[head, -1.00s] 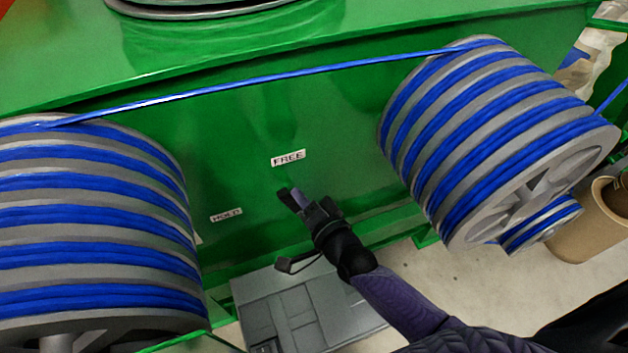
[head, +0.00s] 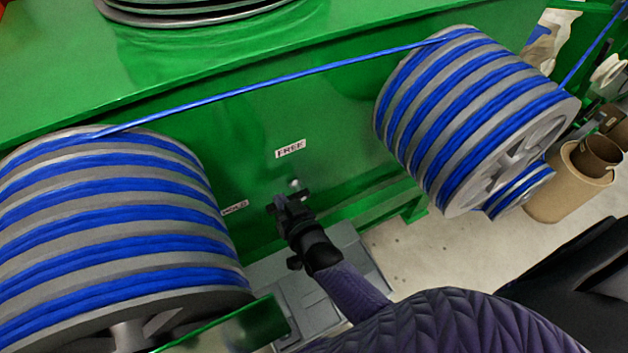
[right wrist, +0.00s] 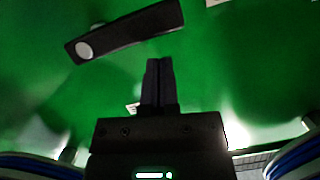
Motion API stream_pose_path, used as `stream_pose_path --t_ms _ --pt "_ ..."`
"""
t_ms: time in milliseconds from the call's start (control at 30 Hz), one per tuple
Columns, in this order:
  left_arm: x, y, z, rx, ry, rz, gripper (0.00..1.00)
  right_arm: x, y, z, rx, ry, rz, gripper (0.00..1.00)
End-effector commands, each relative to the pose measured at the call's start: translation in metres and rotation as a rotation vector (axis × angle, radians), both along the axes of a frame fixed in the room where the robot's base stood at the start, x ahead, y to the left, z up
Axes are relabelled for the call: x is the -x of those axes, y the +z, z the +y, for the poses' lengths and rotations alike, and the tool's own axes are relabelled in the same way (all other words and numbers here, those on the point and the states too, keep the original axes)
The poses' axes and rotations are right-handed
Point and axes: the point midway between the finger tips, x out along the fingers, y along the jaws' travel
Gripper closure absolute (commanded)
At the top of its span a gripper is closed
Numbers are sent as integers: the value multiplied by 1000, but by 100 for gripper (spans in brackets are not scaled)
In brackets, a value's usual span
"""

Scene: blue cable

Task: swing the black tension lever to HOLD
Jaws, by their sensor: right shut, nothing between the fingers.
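The black tension lever (right wrist: 125,32) shows in the right wrist view at the upper left, with a round silver cap at its left end; its bar slants up to the right. My right gripper (right wrist: 158,64) is shut and empty, its fingertips below the lever bar, with a visible gap in the picture. In the head view my right gripper (head: 278,204) is in front of the green panel and hides most of the lever; a small silver knob shows just above it. The FREE label (head: 290,148) is above, the HOLD label (head: 234,208) to the left. My left gripper is out of view.
A large blue cable drum (head: 110,230) stands at the left and another (head: 470,120) at the right, with blue cable (head: 270,90) strung between them. A grey box (head: 350,255) is on the floor below the panel. Brown tubes (head: 565,190) stand at the far right.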

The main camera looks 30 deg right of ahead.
Motion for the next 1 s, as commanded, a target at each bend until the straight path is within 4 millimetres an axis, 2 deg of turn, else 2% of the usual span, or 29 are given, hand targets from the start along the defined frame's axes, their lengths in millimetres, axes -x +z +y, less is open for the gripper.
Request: stream_pose_path --t_ms 400,1000 --pt "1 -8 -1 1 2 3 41 0 -13 8 -7 0 -1 100" --pt "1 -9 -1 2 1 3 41 0 -15 9 -8 0 -2 100"
